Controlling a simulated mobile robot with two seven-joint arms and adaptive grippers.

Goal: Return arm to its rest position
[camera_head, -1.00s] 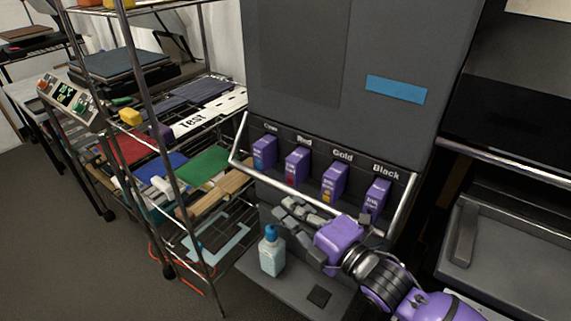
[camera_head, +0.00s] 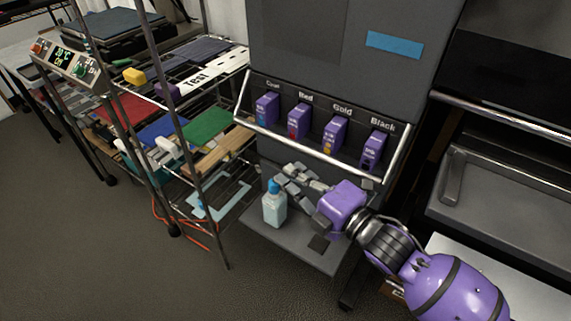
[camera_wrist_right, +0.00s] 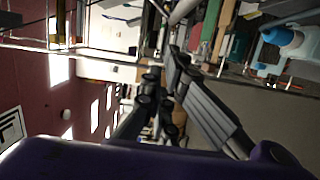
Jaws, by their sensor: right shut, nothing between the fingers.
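My right gripper (camera_head: 283,178) is shut and empty. In the head view it reaches in from the lower right, in front of the dark machine, with its fingers pointing left. Its dark fingers also show close together in the right wrist view (camera_wrist_right: 165,72). They appear just right of the top of a clear bottle with a blue cap (camera_head: 274,208); whether they touch it I cannot tell. The bottle also shows at the upper right of the wrist view (camera_wrist_right: 290,42). My left gripper is in neither view.
Several purple cartridges, including the one under "Black" (camera_head: 374,150), stand in a rack behind a metal bar (camera_head: 330,155). The bottle stands on a grey ledge (camera_head: 300,248). A wire shelf (camera_head: 190,210) is at left, a grey tray (camera_head: 500,215) at right. Floor is clear at lower left.

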